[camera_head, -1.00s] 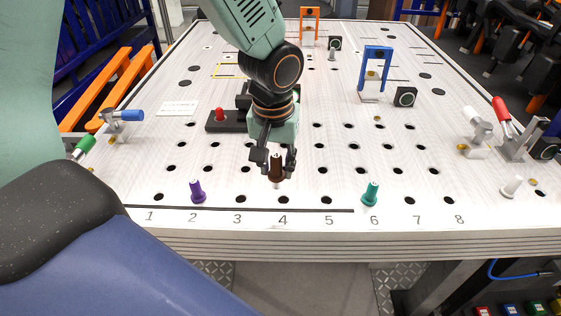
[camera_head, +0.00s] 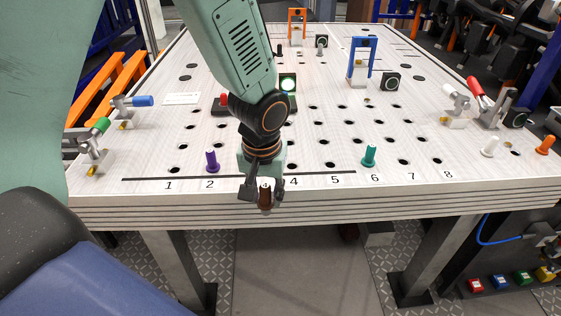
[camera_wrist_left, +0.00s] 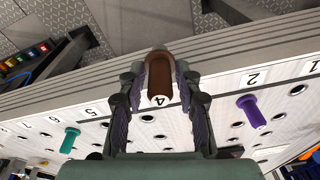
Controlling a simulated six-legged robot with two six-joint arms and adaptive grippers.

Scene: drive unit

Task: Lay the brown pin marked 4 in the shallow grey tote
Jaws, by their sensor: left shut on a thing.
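The brown pin (camera_head: 265,196) is between the fingers of my left gripper (camera_head: 263,190), which is shut on it. In the head view the pin shows at the table's front edge, left of the printed 4. In the left wrist view the pin (camera_wrist_left: 159,72) lies between both fingers of the left gripper (camera_wrist_left: 157,88), against the table's edge strip. A figure 4 shows at the pin's near end. The shallow grey tote is not in view. My right gripper is not in view.
The pale table (camera_head: 330,140) has rows of holes. A purple pin (camera_head: 211,161) and a teal pin (camera_head: 370,156) stand upright near the front. Toggle clamps (camera_head: 97,150) are at the left and right edges. A blue arch (camera_head: 360,62) stands farther back. Open floor lies in front.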

